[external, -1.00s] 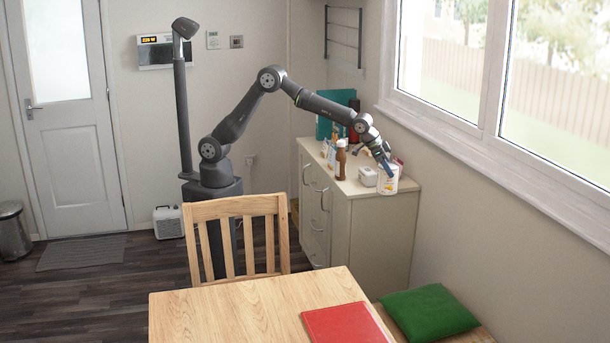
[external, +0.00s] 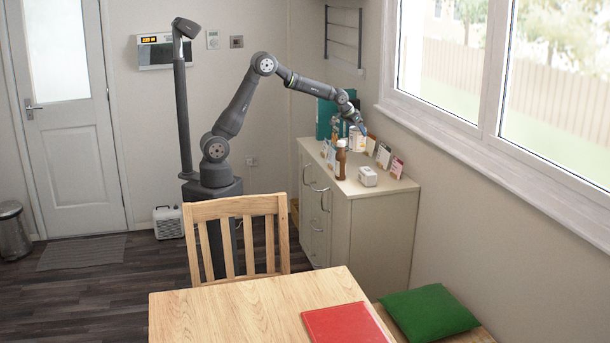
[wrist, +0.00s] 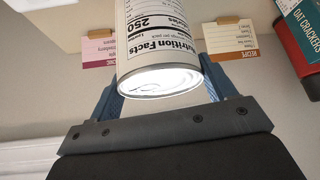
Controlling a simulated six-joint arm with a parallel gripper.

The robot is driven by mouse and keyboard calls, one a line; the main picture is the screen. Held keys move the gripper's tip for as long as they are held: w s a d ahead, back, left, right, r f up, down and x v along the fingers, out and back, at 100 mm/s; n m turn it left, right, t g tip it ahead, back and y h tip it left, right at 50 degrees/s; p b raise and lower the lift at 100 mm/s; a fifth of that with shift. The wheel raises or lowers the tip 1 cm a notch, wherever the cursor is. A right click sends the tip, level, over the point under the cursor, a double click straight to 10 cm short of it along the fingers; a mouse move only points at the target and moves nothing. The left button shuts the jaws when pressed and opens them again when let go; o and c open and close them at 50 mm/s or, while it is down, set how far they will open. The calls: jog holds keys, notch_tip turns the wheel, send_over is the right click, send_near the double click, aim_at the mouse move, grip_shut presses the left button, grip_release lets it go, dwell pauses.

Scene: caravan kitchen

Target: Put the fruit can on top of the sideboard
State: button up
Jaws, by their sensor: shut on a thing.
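The fruit can (wrist: 155,45) is a light can with a nutrition label and a metal end, seen close up in the wrist view. My gripper (wrist: 160,95) is shut on it, a blue finger on each side. In the external view the can (external: 357,138) is held by my gripper (external: 355,126), above the back part of the sideboard (external: 340,228). The can appears to be clear of the sideboard top, though its lower end is partly behind other items.
On the sideboard stand a brown bottle (external: 340,160), a small white box (external: 368,176), several recipe cards (external: 383,157) and a teal upright object (external: 323,118). The wrist view shows an oat crackers box (wrist: 303,25).

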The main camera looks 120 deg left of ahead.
jog(key=s+a+f, duration=0.9)
jog(key=a+f, duration=0.1)
jog(key=a, duration=0.2)
jog(key=shift+s+a+f+n, duration=0.15)
jog(key=shift+s+f+n, duration=0.05)
jog(key=shift+f+n, duration=0.15)
jog(key=o, duration=1.9)
jog(key=shift+f, duration=0.25)
jog(key=shift+o, duration=0.2)
jog(key=shift+r, duration=0.1)
jog(key=v, duration=1.2)
